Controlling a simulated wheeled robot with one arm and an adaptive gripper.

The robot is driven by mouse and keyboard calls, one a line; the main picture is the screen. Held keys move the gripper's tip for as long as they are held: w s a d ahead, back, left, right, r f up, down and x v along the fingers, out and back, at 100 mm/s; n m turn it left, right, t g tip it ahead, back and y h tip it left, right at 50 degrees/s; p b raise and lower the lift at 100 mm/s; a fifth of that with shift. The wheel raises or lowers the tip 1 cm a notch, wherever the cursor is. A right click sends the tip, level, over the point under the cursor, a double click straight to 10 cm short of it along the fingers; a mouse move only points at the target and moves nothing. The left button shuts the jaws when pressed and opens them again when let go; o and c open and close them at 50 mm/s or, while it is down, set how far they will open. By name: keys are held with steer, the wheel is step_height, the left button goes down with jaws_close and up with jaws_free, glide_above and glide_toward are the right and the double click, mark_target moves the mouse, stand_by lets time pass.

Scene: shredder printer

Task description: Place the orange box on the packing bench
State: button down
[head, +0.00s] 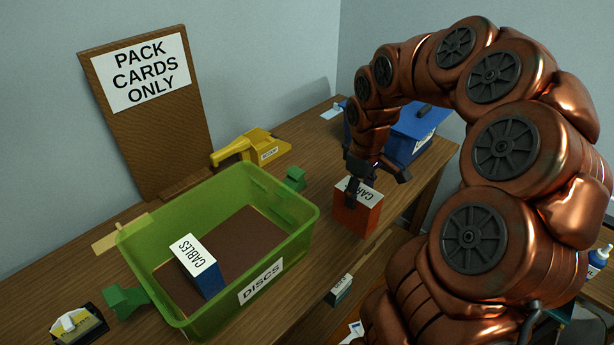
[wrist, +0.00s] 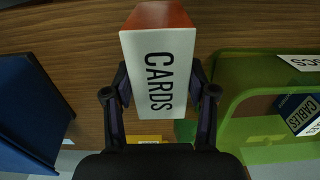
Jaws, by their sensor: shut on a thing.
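The orange box (head: 355,217) has a white top labelled "CARDS". It is upright at the right part of the wooden bench (head: 312,182), right of the green bin. My gripper (head: 363,178) comes down on it from above and is shut on it. In the wrist view the fingers of my gripper (wrist: 159,100) press the two sides of the orange box (wrist: 158,16). Whether its base touches the bench top is hard to tell.
A green bin (head: 303,212) labelled "DISCS" holds a blue box (head: 203,272) labelled "CABLES". A blue container (head: 410,132) stands behind my gripper. A yellow tool (head: 262,146) lies at the back. A "PACK CARDS ONLY" board (head: 155,140) leans on the wall. A small teal box (head: 339,289) is at the front edge.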

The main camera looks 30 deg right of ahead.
steer(key=w+d+f+p, duration=0.2)
steer(key=w+d, duration=0.1)
steer(key=w, duration=0.4)
steer(key=w+d+f+p, duration=0.2)
steer(key=w+d+f, duration=0.1)
steer(key=w, duration=0.4)
steer(key=shift+d, duration=0.55)
steer(key=shift+f, duration=0.1)
steer(key=shift+c, duration=1.7)
jaws_free()
